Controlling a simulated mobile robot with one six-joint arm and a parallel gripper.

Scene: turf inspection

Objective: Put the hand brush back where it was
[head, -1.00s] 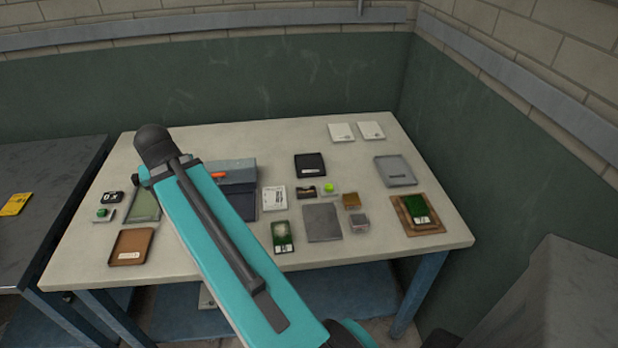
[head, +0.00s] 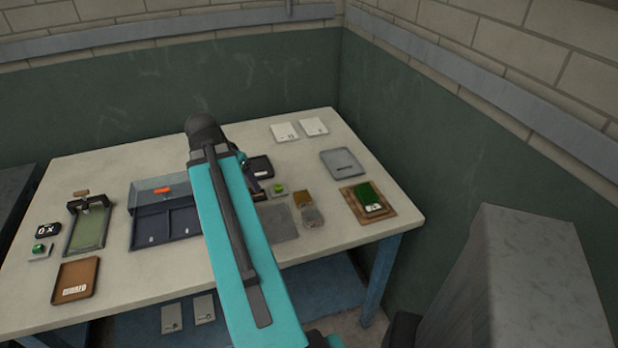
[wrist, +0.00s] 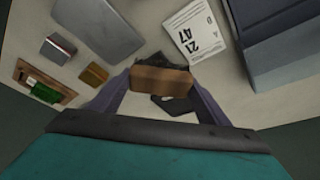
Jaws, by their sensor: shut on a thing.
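The hand brush (wrist: 162,82) shows in the wrist view as a brown wooden block with a dark edge behind it. My gripper (wrist: 161,78) is shut on it, one finger at each end. Below the brush in the wrist view, a dark flat thing (wrist: 176,105) shows partly between the fingers. I cannot tell whether the brush touches the table. In the head view my teal arm covers most of the gripper and the brush.
A card with numbers (wrist: 197,37), a grey plate (wrist: 100,25), a metal cube (wrist: 58,48) and a brown cube (wrist: 93,75) lie close by. The blue divided tray (head: 150,236) is left of my arm. Turf on a wooden board (head: 350,200) is at the right.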

